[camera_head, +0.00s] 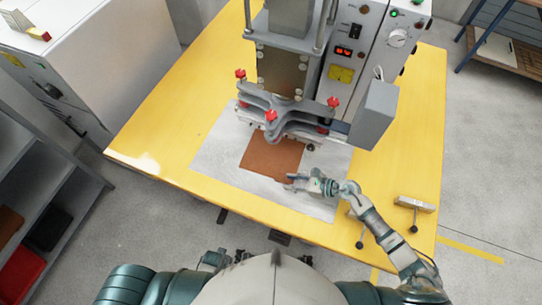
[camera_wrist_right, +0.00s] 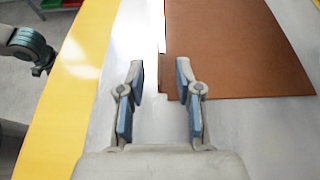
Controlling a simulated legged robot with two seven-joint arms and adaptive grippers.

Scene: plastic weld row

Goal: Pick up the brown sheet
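The brown sheet (camera_head: 270,154) lies flat on the grey metal plate (camera_head: 222,150) under the press head. In the right wrist view the brown sheet (camera_wrist_right: 235,45) fills the upper right, with its near left corner close to the right-hand finger. My right gripper (camera_head: 291,182) is at the sheet's near right corner in the head view. In the wrist view the right gripper (camera_wrist_right: 157,95) is open, its two blue-padded fingers apart, with mostly bare plate between them. My left gripper (camera_head: 215,259) is low in the head view near my body; its fingers do not show clearly.
The press head (camera_head: 285,115) with red knobs hangs over the sheet's far edge. A control cabinet (camera_head: 365,50) and grey box (camera_head: 374,115) stand behind right. The yellow table (camera_head: 185,115) is clear at left. A metal bracket (camera_head: 414,204) sits at the right edge.

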